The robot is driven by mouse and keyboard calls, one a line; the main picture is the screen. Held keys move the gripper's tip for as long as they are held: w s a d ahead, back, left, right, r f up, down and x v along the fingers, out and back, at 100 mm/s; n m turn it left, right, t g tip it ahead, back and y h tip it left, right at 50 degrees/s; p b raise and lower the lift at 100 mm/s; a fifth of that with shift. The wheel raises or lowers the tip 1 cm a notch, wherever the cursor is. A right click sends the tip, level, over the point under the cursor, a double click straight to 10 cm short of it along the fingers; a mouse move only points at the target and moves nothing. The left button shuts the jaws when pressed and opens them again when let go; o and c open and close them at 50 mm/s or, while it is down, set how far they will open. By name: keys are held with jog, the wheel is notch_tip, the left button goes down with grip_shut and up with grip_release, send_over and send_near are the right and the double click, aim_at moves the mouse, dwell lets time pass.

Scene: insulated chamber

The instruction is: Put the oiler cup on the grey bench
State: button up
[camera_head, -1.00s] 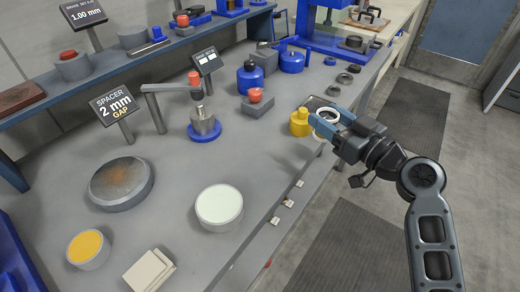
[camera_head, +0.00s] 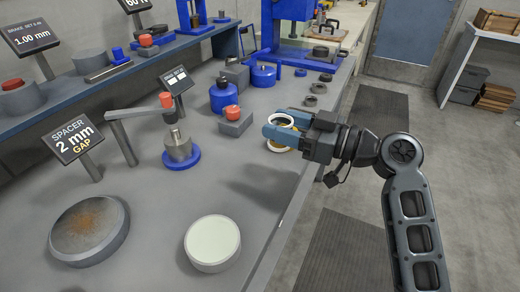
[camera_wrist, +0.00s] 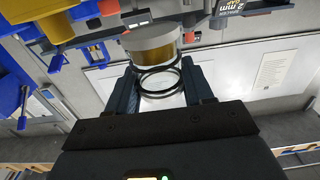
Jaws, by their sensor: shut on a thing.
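The oiler cup (camera_head: 281,147) is a short, clear-sided cup with pale rings and amber inside. In the head view it is partly covered by my gripper (camera_head: 283,127), which is shut on it beside the right edge of the grey bench (camera_head: 250,195). In the wrist view the cup (camera_wrist: 160,80) shows as dark rings between the two fingers (camera_wrist: 160,92). A grey-topped amber cylinder (camera_wrist: 150,40) shows just beyond them; I cannot tell whether it is part of the cup. The cup's underside is hidden, so I cannot tell whether it touches the bench.
A red-topped grey block (camera_head: 235,121) and a blue pot (camera_head: 223,98) stand left of my gripper. A white-topped disc (camera_head: 212,243) and a rusty disc (camera_head: 88,230) stand nearer. Several dark rings (camera_head: 317,88) lie behind. Bare bench lies between the block and the white-topped disc.

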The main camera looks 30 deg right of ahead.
jog(key=a, duration=0.1)
jog(key=w+a+f, duration=0.2)
jog(key=shift+a+f, duration=0.25)
jog(key=shift+a, duration=0.1)
jog(key=shift+f, duration=2.05)
jog(key=shift+f, duration=0.15)
jog(key=o, duration=1.3)
jog(key=shift+c, duration=0.2)
jog(key=b+v, duration=0.2)
jog(key=v, duration=1)
